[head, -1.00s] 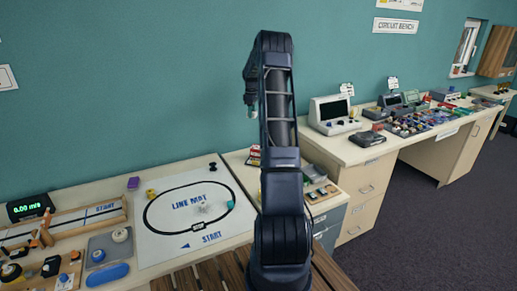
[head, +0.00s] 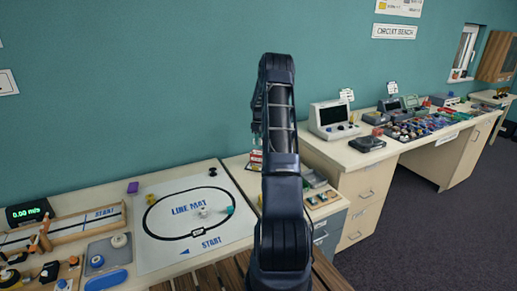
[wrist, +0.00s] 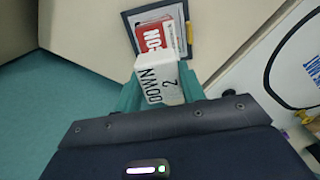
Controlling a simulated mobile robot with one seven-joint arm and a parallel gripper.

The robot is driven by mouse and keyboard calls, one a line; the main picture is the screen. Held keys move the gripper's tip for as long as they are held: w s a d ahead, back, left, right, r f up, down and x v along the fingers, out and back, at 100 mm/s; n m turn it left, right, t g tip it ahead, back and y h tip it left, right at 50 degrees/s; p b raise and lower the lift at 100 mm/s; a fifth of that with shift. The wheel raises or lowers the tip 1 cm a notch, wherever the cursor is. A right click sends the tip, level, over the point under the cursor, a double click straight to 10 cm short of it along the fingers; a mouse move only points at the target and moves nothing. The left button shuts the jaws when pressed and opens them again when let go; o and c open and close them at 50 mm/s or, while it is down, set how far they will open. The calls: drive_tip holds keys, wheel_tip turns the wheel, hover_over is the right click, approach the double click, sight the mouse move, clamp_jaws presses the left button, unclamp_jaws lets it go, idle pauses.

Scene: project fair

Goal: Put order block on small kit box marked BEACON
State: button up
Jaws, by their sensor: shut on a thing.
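In the wrist view my gripper (wrist: 160,92) is shut on a white block (wrist: 158,76) with black lettering that looks like "DOWN" and "2"; I take it as the order block. Just beyond it in that view is a dark-rimmed tray (wrist: 129,26) holding a red and white item (wrist: 150,37) with partly hidden lettering, "NO-". The block overlaps its near edge in the picture; I cannot tell whether they touch. No BEACON marking is readable in either view. In the head view my arm hides the gripper and the block.
The line mat (head: 165,240) lies on the left table, with a teal item (head: 228,211) on its track. A red and white item (head: 256,157) shows partly beside my arm. The circuit bench at the right holds a monitor unit (head: 331,117) and many small parts.

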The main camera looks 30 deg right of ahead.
sight(258, 152)
drive_tip(key=shift+f, duration=2.7)
drive_tip(key=shift+f, duration=0.1)
drive_tip(key=o, duration=1)
drive_tip(key=shift+c, duration=0.2)
